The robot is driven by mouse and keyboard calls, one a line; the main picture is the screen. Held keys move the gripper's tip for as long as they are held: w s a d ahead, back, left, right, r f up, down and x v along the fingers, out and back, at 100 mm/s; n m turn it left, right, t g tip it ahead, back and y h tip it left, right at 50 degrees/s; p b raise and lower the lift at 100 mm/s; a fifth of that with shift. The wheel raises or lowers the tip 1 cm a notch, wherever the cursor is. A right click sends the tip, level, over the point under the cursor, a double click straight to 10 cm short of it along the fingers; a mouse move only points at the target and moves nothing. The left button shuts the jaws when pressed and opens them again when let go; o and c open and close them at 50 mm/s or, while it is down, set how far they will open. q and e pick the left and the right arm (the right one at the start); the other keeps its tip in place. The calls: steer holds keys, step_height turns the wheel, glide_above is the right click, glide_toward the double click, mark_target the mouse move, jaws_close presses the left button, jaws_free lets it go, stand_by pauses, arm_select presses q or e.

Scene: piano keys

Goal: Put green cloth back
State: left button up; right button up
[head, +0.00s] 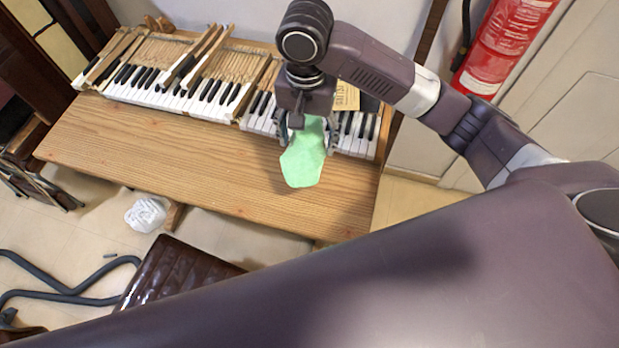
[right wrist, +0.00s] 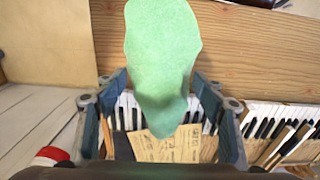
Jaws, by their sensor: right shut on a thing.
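The green cloth (head: 303,158) hangs from my right gripper (head: 308,122), over the right part of the wooden table and in front of the piano keys. In the right wrist view the cloth (right wrist: 163,60) is between the two fingers of my right gripper (right wrist: 163,110), its wide part spreading over the wood. My right gripper is shut on the cloth. Whether the cloth's lower end touches the table cannot be told. My left gripper is not in view.
Sections of piano keys (head: 190,100) with wooden parts line the back of the table (head: 170,150). A paper label (head: 347,96) lies behind the keys. A fire extinguisher (head: 508,45) is at the right. A brown leather seat (head: 178,272) and white crumpled thing (head: 148,213) are in front. The table's front is clear.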

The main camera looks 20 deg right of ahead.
steer(key=shift+f+p, duration=0.9)
steer(key=shift+f, duration=8.15)
steer(key=o, duration=1.1)
steer(key=shift+f, duration=0.1)
step_height(320, 180, up, 12)
steer(key=shift+r+b, duration=0.15)
steer(key=shift+b, duration=0.4)
